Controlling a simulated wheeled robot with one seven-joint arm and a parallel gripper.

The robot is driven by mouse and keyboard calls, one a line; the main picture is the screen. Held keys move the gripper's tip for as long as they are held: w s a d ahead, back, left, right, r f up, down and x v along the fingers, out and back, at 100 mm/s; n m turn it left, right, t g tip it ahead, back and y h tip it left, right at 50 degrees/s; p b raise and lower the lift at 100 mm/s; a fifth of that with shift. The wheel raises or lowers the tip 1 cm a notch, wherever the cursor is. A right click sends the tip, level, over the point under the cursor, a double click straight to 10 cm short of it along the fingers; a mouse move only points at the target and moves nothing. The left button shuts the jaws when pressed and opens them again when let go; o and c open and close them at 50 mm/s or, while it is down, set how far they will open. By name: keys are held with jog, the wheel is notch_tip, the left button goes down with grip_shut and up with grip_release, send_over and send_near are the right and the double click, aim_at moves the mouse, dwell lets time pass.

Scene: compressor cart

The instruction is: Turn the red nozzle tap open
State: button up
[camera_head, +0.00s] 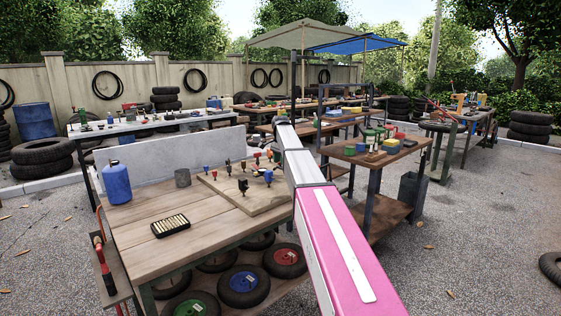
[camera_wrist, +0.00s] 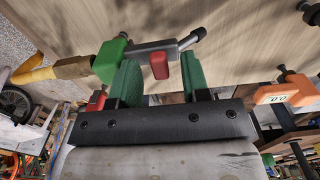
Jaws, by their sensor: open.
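In the wrist view, the red nozzle tap (camera_wrist: 159,65) is a short red lever on a dark grey nozzle barrel (camera_wrist: 142,49). The barrel joins a green body (camera_wrist: 109,61), a brass fitting (camera_wrist: 72,68) and a yellow hose (camera_wrist: 35,74). My gripper (camera_wrist: 161,72) is open, with one green finger on each side of the tap. Gaps show between the tap and both fingers; the left finger overlaps the nozzle's green body in the picture, and I cannot tell whether they touch. In the head view my arm hides the gripper, and I cannot make out the nozzle.
An orange gauge (camera_wrist: 286,94) is right of my gripper in the wrist view, and a small red item (camera_wrist: 96,102) is at left. In the head view, a wooden bench (camera_head: 150,262) stands at front left and another workbench (camera_head: 372,158) right of my arm. Open gravel (camera_head: 480,235) lies at right.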

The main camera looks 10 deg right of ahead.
grip_shut()
jog(key=n, duration=0.4)
jog(key=shift+n, duration=0.3)
jog(key=n, duration=0.4)
jog(key=shift+n, duration=0.3)
jog(key=n, duration=0.4)
jog(key=shift+n, duration=2.1)
